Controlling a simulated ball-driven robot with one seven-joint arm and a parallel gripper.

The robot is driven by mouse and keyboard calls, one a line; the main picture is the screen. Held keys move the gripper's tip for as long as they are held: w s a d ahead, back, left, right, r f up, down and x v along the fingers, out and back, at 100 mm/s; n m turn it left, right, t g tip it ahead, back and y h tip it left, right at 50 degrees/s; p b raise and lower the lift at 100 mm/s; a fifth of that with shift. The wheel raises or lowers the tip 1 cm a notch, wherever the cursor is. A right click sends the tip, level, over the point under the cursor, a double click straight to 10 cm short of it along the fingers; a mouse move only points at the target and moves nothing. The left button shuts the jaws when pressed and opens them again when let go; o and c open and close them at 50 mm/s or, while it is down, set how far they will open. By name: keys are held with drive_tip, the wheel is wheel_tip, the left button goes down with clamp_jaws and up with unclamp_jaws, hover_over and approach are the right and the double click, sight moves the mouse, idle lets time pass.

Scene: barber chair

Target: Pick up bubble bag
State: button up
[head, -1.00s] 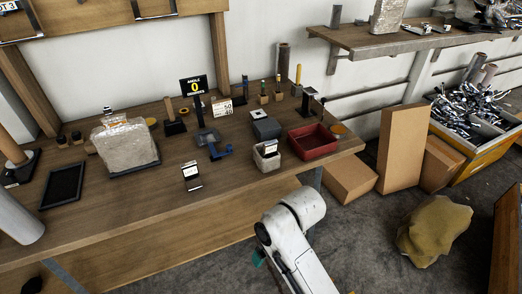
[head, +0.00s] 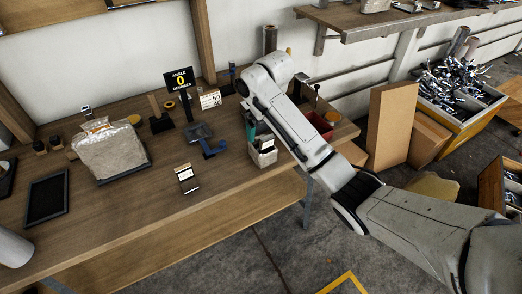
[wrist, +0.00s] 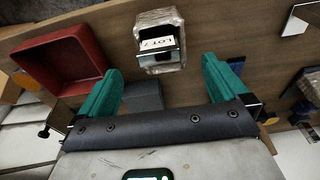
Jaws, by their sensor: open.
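A small greyish, wrapped-looking pouch or block (head: 263,153) with a white label stands near the table's front edge. In the wrist view it (wrist: 162,62) lies ahead, roughly centred between my fingertips, its label reading like "LOT 7". A larger crinkled, clear-wrapped bag (head: 112,152) sits on a dark plate at the table's left. I cannot tell for sure which is the bubble bag. My gripper (wrist: 160,72) has teal fingers spread wide with nothing between them. In the head view a teal finger (head: 250,125) shows just behind the small pouch; my arm hides the rest.
A red tray (head: 319,126) is partly behind my arm; it fills the wrist view's upper left (wrist: 62,58). A blue tool (head: 206,143) and a small labelled holder (head: 186,178) stand left of the pouch. A black frame (head: 47,200) lies far left. Cardboard boxes (head: 391,125) stand right.

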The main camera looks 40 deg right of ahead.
drive_tip(key=shift+w+d+f, duration=0.1)
drive_tip(key=shift+w+f, duration=0.15)
drive_tip(key=shift+f, duration=0.95)
drive_tip(key=shift+w+a+f, duration=0.1)
drive_tip(key=shift+w+f, duration=0.2)
drive_tip(key=shift+f, duration=0.9)
drive_tip(key=shift+w+d+f, duration=0.1)
drive_tip(key=shift+w+f, duration=0.15)
drive_tip(key=shift+f, duration=0.95)
drive_tip(key=c, duration=1)
drive_tip(key=shift+r, duration=0.1)
